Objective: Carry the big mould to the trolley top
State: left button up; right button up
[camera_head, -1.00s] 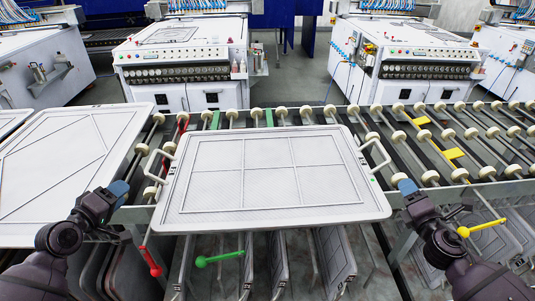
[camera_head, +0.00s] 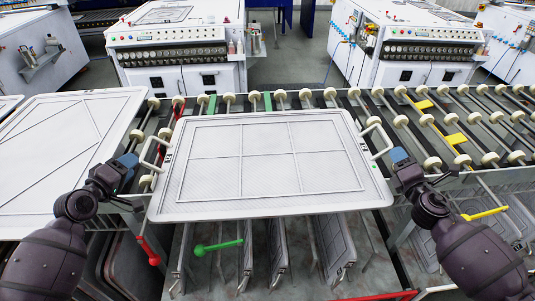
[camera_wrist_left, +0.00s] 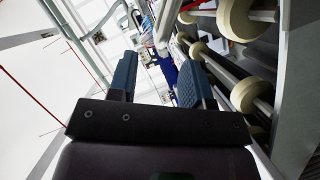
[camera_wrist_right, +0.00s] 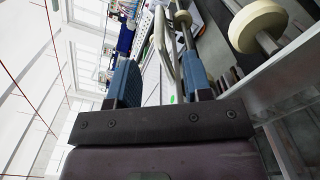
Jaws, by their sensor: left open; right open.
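The big mould (camera_head: 270,165) is a pale, flat rectangular tray with a ribbed grid. It lies on the roller conveyor in the middle of the head view, its near edge overhanging the front. It has a white left handle (camera_head: 147,151) and a white right handle (camera_head: 379,139). My left gripper (camera_head: 129,161) is open just outside the left handle. My right gripper (camera_head: 400,157) is open just outside the right handle. In the right wrist view the handle (camera_wrist_right: 163,45) shows beyond and between the open fingers. I cannot make out the trolley top.
Another large mould (camera_head: 60,150) lies at the left. The roller conveyor (camera_head: 465,135) runs on to the right. Upright moulds (camera_head: 335,245) stand in a rack below, with red, green (camera_head: 217,246) and yellow (camera_head: 485,213) levers in front. White machines (camera_head: 180,45) stand behind, across an aisle.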

aim_at(143, 152)
pick_arm(q)
jog(key=x, duration=0.6)
jog(key=shift+w+d, duration=0.1)
jog(key=shift+w, duration=0.2)
pick_arm(e)
jog(key=w, duration=0.6)
jog(key=shift+w+a, duration=0.1)
jog(key=shift+w, duration=0.25)
pick_arm(q)
jog(key=shift+c, duration=0.3)
pick_arm(e)
jog(key=shift+c, duration=0.3)
pick_arm(q)
grip_shut()
pick_arm(e)
grip_shut()
pick_arm(q)
jog(key=shift+w+r, duration=0.15)
jog(key=shift+r, duration=0.2)
pick_arm(e)
jog(key=shift+w+r, duration=0.2)
jog(key=shift+r, duration=0.15)
